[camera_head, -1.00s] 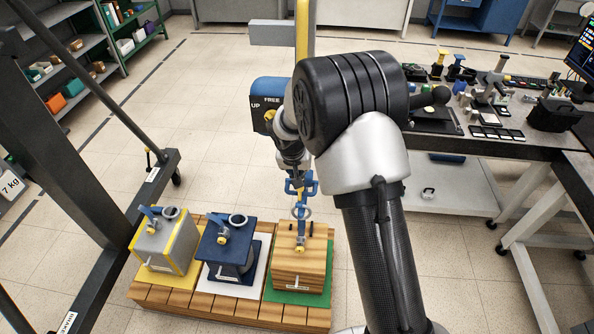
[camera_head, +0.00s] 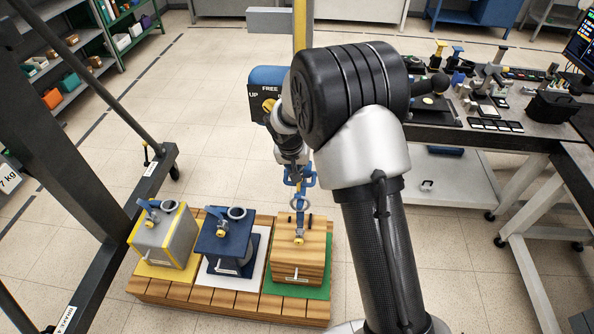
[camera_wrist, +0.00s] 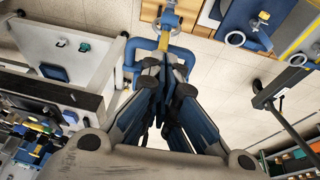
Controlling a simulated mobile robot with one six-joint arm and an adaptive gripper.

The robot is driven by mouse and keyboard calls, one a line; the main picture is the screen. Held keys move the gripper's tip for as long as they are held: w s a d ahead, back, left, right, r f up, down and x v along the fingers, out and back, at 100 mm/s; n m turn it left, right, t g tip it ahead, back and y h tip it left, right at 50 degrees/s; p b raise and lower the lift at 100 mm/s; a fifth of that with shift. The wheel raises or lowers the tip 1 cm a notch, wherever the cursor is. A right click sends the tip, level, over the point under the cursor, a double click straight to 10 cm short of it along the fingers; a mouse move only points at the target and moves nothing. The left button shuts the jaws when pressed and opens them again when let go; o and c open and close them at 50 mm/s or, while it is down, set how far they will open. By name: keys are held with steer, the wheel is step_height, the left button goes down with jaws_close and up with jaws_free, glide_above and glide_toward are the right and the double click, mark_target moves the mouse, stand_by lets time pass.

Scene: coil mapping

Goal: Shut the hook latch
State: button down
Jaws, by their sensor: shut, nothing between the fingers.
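The blue hook (camera_head: 299,178) hangs below the blue hoist box (camera_head: 268,95), above the wooden crate (camera_head: 298,262). A yellow piece (camera_wrist: 179,52), possibly its latch, shows in the wrist view beside the blue hook frame (camera_wrist: 130,62). I cannot tell whether the latch is closed. My gripper (camera_wrist: 165,68) is shut and empty, its fingertips close beside the hook frame and the yellow piece; contact is unclear. In the head view my gripper (camera_head: 292,157) is small and partly hidden behind my arm.
A grey box (camera_head: 170,243) and a dark blue box (camera_head: 224,250) stand left of the wooden crate on a slatted pallet (camera_head: 215,299). A dark metal frame (camera_head: 100,245) stands at the left. A cluttered bench (camera_head: 548,143) is at the right. Open floor lies behind the pallet.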

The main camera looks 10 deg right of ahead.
steer(key=shift+s+a+f+b, duration=0.1)
steer(key=shift+s+f+b, duration=0.2)
steer(key=shift+s+b, duration=0.15)
